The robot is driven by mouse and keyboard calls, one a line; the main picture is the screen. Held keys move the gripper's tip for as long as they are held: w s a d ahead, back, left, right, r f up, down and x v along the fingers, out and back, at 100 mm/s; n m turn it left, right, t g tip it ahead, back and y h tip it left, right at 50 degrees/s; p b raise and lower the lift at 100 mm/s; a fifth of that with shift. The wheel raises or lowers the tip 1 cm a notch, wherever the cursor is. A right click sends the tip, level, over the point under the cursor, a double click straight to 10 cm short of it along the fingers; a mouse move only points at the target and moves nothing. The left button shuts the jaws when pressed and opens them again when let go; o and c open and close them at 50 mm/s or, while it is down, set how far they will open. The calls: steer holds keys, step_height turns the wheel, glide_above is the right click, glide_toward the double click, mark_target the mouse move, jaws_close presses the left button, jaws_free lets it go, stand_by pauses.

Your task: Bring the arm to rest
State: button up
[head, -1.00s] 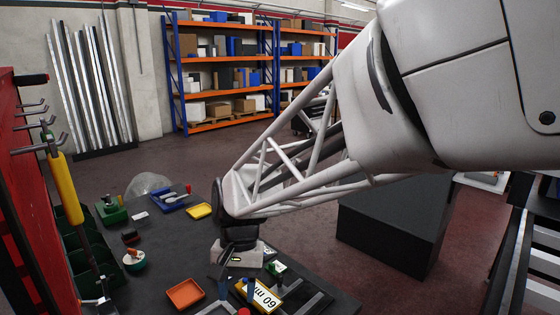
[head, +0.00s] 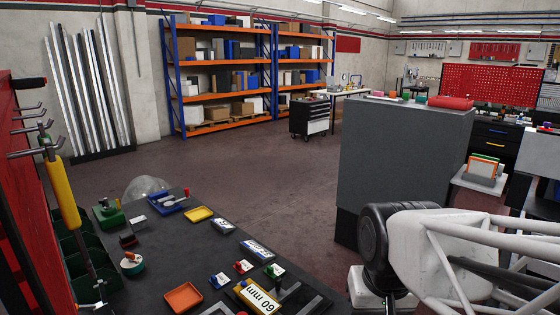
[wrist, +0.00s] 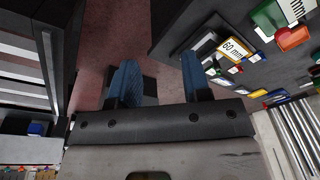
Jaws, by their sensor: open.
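My gripper (wrist: 160,80) shows in the wrist view with its two blue fingers apart and nothing between them. Red floor and a dark surface lie behind the fingers. In the head view my arm is at the lower right, beyond the right end of the dark table (head: 215,262). The gripper's fingers are cut off by the bottom edge there.
A tall grey cabinet (head: 395,165) stands behind my arm. The floor (head: 265,190) between table and shelves is clear.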

steer(key=shift+t+h, duration=0.3)
steer(key=shift+t, duration=0.1)
steer(key=shift+s+d+f, duration=0.1)
steer(key=shift+s+d, duration=1.45)
steer(key=shift+d, duration=0.2)
